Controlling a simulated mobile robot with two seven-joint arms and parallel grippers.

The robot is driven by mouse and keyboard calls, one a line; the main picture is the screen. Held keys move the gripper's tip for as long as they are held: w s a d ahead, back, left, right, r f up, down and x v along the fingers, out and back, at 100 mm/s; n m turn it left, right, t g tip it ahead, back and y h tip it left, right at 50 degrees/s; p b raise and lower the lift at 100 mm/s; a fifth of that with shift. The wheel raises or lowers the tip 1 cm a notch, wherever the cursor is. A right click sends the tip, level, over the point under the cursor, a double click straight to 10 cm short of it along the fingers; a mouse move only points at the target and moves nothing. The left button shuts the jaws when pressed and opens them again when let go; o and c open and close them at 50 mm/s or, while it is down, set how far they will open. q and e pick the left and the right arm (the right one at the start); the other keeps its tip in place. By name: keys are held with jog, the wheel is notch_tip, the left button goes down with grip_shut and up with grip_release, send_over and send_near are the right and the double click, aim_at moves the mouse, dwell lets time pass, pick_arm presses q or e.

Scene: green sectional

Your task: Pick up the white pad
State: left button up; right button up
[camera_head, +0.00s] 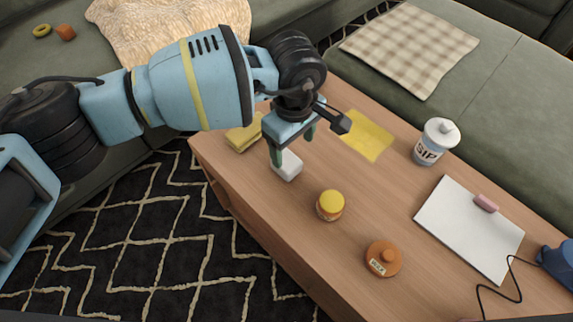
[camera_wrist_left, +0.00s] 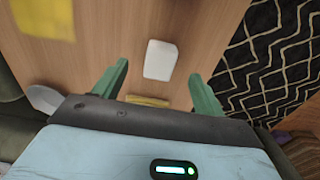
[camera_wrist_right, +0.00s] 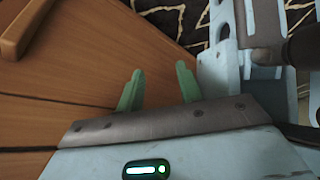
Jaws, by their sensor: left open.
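The white pad (camera_head: 287,168) is a small white block with rounded edges. It lies on the wooden table below my left gripper (camera_head: 292,144), which partly covers it in the head view. In the left wrist view the white pad (camera_wrist_left: 160,59) shows between the two green fingertips, with a gap on each side. The left fingers are spread and hold nothing. My right gripper (camera_wrist_right: 159,70) shows only in the right wrist view, with its fingers apart and nothing between them, over or beside wooden furniture.
The wooden table (camera_head: 262,207) also holds a yellow block (camera_head: 243,135), a flat yellow sheet (camera_head: 368,136), a yellow-lidded jar (camera_head: 330,205), an orange-brown jar (camera_head: 383,259), a "SIP" container (camera_head: 436,142) and a white board (camera_head: 465,228) with a pink block (camera_head: 486,203). Green sofas border it.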

aim_at(291, 164)
pick_arm(q)
jog(key=shift+w+a, duration=0.1)
jog(key=shift+w, duration=0.05)
pick_arm(e)
jog(key=shift+w, duration=0.15)
pick_arm(q)
jog(key=shift+f+b, duration=0.4)
jog(key=shift+f, duration=1)
pick_arm(e)
jog(key=shift+s+f, duration=0.5)
jog(key=shift+s, duration=0.25)
pick_arm(q)
jog(key=shift+f, duration=0.25)
jog(key=f+b, duration=0.1)
jog(key=f, duration=0.1)
jog(key=f+b, duration=0.1)
jog(key=f, duration=0.1)
jog(key=shift+s+a+f, duration=0.1)
jog(key=shift+s+f, duration=0.1)
jog(key=shift+f, duration=0.1)
jog(key=c, duration=1.1)
pick_arm(e)
notch_tip(291, 164, down, 2)
jog(key=shift+s+f+g, duration=0.1)
jog(key=shift+g, duration=0.2)
pick_arm(q)
jog(key=shift+c, duration=0.2)
